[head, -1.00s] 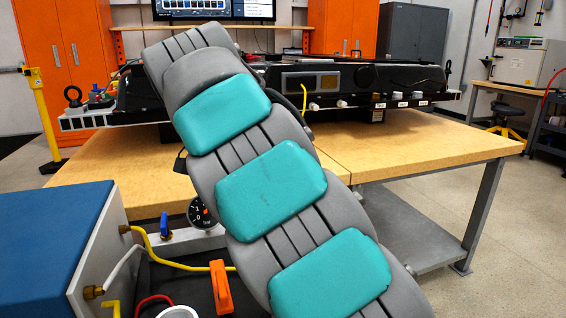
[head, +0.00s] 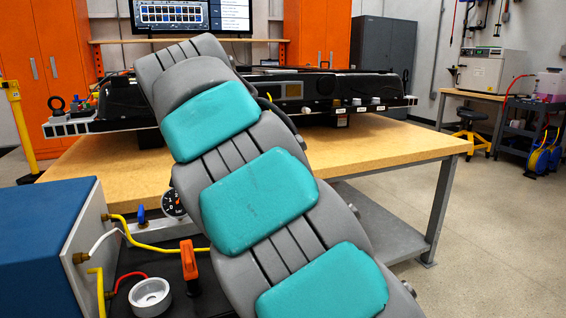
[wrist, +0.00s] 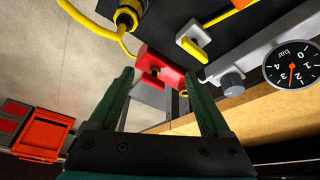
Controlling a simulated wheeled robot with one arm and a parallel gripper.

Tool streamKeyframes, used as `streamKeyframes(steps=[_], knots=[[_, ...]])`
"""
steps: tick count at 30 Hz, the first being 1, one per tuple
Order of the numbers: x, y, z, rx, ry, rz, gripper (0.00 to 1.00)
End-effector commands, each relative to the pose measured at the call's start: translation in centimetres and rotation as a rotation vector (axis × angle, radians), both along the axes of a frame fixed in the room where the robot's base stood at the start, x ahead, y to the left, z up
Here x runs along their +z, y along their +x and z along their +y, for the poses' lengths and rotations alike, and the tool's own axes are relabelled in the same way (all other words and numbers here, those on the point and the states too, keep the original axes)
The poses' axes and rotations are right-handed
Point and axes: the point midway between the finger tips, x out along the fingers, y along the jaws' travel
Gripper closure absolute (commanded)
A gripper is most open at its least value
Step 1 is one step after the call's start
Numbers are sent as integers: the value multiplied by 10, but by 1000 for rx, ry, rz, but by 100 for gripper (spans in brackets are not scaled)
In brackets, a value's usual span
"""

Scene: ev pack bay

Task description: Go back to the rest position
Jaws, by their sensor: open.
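My gripper (wrist: 164,76) shows in the wrist view with its two dark green fingers spread apart and nothing held between them. A red block (wrist: 160,68) with a small knob is seen beyond the fingertips, and I see no contact with it. In the head view my grey arm with teal pads reaches up across the middle, and my gripper is hidden there.
A wooden-topped bench (head: 395,142) carries a long black pack (head: 350,88). A blue-topped box (head: 45,225), a pressure gauge (head: 173,203), an orange handle (head: 189,260) and a white cup (head: 150,296) are close at left. Floor (head: 490,240) is clear at right.

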Motion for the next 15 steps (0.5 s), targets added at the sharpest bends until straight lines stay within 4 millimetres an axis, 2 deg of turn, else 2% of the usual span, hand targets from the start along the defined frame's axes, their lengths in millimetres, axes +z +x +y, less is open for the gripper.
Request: streamKeyframes(steps=[8,11,15], knots=[[-3,-7,-47,-7,-8,38,19],[-9,-14,-71,-6,-12,69,19],[-19,-33,-113,7,-7,117,19]])
